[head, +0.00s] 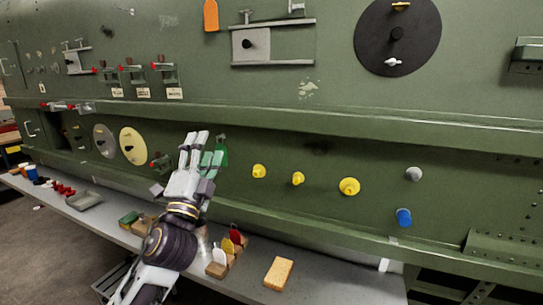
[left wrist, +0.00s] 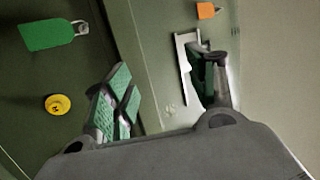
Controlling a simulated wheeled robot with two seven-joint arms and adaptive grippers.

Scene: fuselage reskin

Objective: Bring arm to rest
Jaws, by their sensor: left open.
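My left gripper (head: 202,155) is raised in front of the green fuselage panel (head: 320,215), above the work ledge, with its fingers pointing up. In the left wrist view my left gripper (left wrist: 165,88) has its two green-padded fingers spread apart. Nothing is seen between them. A green tag (head: 222,156) hangs on the panel just behind the fingers and is partly hidden by them; the left wrist view shows it whole (left wrist: 48,35), apart from the fingers. My right gripper is in neither view.
Yellow knobs (head: 298,178) and a blue knob (head: 404,217) stick out of the panel to the right. The ledge (head: 330,286) below holds a sponge (head: 279,273), coloured tags in wooden blocks (head: 217,270) and a grey tray (head: 84,200). A sliding latch (head: 271,44) is above.

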